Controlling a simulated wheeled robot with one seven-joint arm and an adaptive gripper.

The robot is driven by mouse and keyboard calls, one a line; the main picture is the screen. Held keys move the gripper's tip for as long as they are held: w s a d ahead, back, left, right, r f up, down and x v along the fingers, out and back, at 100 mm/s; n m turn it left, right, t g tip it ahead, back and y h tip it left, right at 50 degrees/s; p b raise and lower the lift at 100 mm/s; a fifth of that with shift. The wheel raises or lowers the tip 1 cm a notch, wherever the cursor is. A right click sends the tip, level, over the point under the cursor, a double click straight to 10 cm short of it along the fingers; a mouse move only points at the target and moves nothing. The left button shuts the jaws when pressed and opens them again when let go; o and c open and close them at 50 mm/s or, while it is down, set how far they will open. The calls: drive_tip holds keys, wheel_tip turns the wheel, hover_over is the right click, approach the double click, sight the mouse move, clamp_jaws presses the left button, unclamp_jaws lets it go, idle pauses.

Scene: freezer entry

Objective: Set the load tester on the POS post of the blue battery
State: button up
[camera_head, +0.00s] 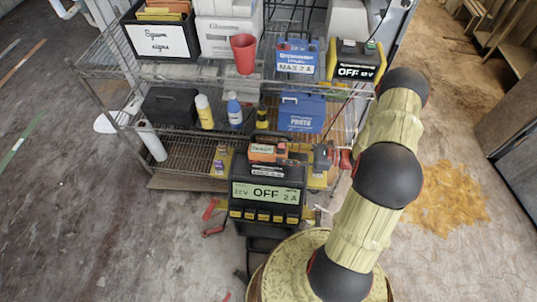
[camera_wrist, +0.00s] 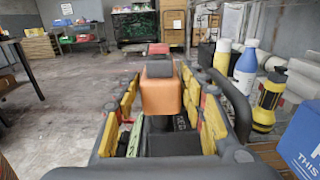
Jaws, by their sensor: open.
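The blue battery (camera_head: 298,56) stands on the rack's upper shelf, with a white "MAX 2 A" label on its front. Small red and dark parts show on its top; which is the POS post is too small to tell. An orange block with a black top (camera_head: 266,151), apparently the load tester, is at the centre, below and in front of the battery. In the wrist view the block (camera_wrist: 162,97) stands between the yellow pads of my gripper (camera_wrist: 163,82). My gripper is open around it; contact with the pads cannot be told.
A black charger with an "OFF" screen (camera_head: 268,195) is just below the orange block. A yellow-black charger (camera_head: 356,62) stands right of the battery, a red cup (camera_head: 244,53) left of it. Bottles (camera_head: 234,108) and a blue parts box (camera_head: 302,112) fill the lower shelf.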

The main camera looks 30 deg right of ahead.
sight(269, 150)
drive_tip(key=shift+b+x, duration=1.1)
drive_tip(key=shift+x, duration=1.9)
drive_tip(key=shift+c, duration=0.6)
clamp_jaws()
